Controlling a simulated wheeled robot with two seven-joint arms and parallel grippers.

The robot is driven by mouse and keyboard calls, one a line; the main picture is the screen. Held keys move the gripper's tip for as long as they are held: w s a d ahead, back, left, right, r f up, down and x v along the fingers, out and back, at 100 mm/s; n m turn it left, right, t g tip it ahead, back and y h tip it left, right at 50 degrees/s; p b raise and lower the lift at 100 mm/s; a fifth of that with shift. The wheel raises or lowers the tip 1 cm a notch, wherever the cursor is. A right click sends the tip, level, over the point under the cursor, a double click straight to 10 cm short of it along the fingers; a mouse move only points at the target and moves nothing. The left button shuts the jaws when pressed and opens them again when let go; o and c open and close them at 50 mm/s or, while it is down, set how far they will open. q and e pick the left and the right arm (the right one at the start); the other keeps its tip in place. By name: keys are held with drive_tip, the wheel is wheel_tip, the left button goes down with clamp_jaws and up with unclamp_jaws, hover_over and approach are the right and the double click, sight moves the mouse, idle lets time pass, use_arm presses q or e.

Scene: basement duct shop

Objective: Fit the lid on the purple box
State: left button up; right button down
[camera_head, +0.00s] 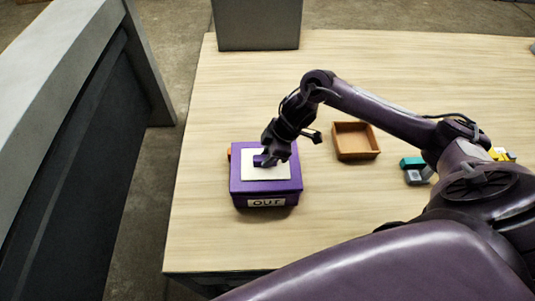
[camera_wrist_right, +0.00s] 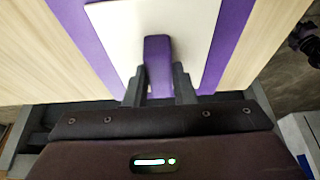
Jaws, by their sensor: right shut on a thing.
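The purple box (camera_head: 266,201) stands on the wooden table, with a label reading "our" on its front. The lid (camera_head: 283,171) is a white panel with a purple handle, and lies at the top of the box in the head view. My right gripper (camera_head: 265,160) is at the handle. In the right wrist view my right gripper (camera_wrist_right: 160,92) is shut on the purple handle (camera_wrist_right: 158,62), with the white lid panel (camera_wrist_right: 110,20) around it. Whether the lid is fully seated cannot be told. My left gripper is not in view.
An empty brown tray (camera_head: 357,157) is right of the box on the table (camera_head: 220,90). Teal and grey blocks (camera_head: 413,170) and a yellow item (camera_head: 498,154) lie further right near my arm. A grey box (camera_head: 257,25) stands at the back. An orange piece shows behind the purple box.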

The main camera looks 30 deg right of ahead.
drive_tip(key=shift+f, duration=0.6)
drive_tip(key=c, duration=1.2)
unclamp_jaws()
drive_tip(key=shift+r, duration=0.1)
drive_tip(key=shift+r, duration=0.3)
drive_tip(key=b+v, duration=0.1)
drive_tip(key=v, duration=1.1)
drive_tip(key=shift+r, duration=0.25)
